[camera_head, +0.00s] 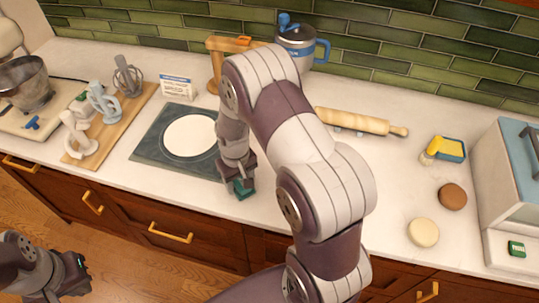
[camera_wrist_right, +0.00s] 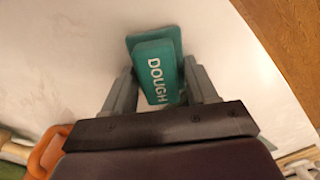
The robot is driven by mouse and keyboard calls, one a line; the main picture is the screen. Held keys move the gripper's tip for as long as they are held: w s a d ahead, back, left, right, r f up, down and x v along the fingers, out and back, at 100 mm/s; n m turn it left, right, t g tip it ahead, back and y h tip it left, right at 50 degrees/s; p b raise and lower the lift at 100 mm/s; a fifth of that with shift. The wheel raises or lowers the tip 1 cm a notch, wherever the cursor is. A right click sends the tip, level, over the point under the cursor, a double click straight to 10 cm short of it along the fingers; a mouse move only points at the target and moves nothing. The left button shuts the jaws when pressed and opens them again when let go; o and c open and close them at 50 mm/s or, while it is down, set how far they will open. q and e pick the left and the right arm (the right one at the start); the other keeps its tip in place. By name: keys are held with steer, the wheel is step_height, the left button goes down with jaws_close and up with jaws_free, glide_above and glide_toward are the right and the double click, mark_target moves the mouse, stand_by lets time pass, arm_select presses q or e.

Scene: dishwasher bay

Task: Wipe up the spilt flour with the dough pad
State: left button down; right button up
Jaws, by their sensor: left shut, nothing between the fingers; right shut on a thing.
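The teal dough pad (camera_head: 243,189), lettered DOUGH in the right wrist view (camera_wrist_right: 157,68), is between the fingers of my right gripper (camera_head: 239,177). My right gripper is shut on it, at the counter's front part, just right of the dark mat. A flat white round patch (camera_head: 190,136) lies inside a ring on the dark mat (camera_head: 147,150); I cannot tell whether it is dough or flour. No separate flour spill stands out on the pale counter. My left gripper (camera_head: 80,274) is shut and empty, low at the left, over the floor.
A wooden board (camera_head: 119,123) with mixer attachments and a steel bowl (camera_head: 28,84) stand left. A rolling pin (camera_head: 360,122), a yellow-and-blue sponge (camera_head: 451,149), two round discs (camera_head: 423,232) and a blue-topped appliance (camera_head: 509,180) are right. My right arm hides the counter's middle.

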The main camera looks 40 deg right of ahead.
steer(key=shift+w+a+r+p, duration=0.2)
steer(key=shift+r+p, duration=0.15)
steer(key=shift+r, duration=0.15)
steer(key=shift+w+a+r+p, duration=0.1)
steer(key=shift+w+r+p, duration=0.1)
steer(key=shift+r+p, duration=0.25)
steer(key=r, duration=0.1)
steer(key=r+p, duration=0.2)
steer(key=shift+s+d+r, duration=0.15)
steer(key=shift+s+r, duration=0.15)
steer(key=shift+r, duration=0.05)
steer(key=shift+w+r+p, duration=0.2)
steer(key=shift+r+p, duration=0.85)
steer(key=shift+p, duration=0.1)
steer(key=shift+s+r, duration=0.15)
steer(key=shift+r, duration=0.2)
